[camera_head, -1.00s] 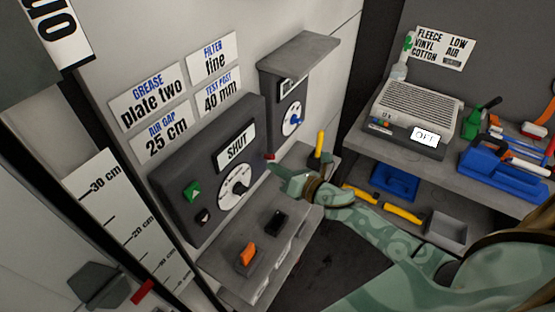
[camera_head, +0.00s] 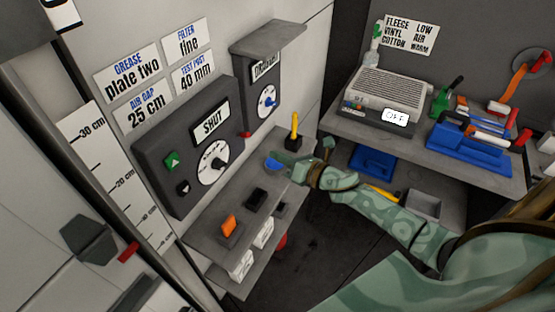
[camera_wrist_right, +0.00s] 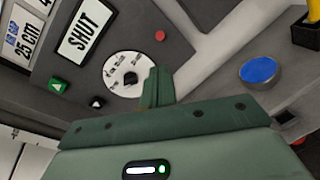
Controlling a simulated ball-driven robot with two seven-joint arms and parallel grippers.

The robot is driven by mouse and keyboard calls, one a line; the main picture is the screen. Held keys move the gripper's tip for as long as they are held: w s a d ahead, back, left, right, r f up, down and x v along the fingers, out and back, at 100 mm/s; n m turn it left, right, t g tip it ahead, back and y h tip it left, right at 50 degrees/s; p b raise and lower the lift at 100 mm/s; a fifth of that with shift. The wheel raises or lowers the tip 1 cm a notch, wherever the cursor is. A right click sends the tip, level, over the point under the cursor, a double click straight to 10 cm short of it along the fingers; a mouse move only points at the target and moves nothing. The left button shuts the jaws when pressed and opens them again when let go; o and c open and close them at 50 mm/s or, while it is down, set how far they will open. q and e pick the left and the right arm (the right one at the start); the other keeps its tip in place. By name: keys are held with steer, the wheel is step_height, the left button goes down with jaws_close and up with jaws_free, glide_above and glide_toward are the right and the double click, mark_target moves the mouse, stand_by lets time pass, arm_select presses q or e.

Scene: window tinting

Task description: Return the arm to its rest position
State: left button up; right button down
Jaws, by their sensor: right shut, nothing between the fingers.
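My right arm (camera_head: 375,205), in green camouflage, reaches in from the right in the head view. My right gripper (camera_head: 292,167) is at its end, over the grey shelf near a blue round button. The gripper is shut and empty. In the right wrist view its green fingers (camera_wrist_right: 158,88) are together, in front of the control panel. My left gripper is not in view.
The control panel (camera_head: 178,185) has a SHUT display, a dial and a green button. The grey shelf (camera_head: 205,230) bears an orange switch (camera_head: 229,225), a black block and a yellow-handled tool (camera_head: 294,128). A heater-like box (camera_head: 392,100) reading OFF and a blue tool rack (camera_head: 465,145) stand right.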

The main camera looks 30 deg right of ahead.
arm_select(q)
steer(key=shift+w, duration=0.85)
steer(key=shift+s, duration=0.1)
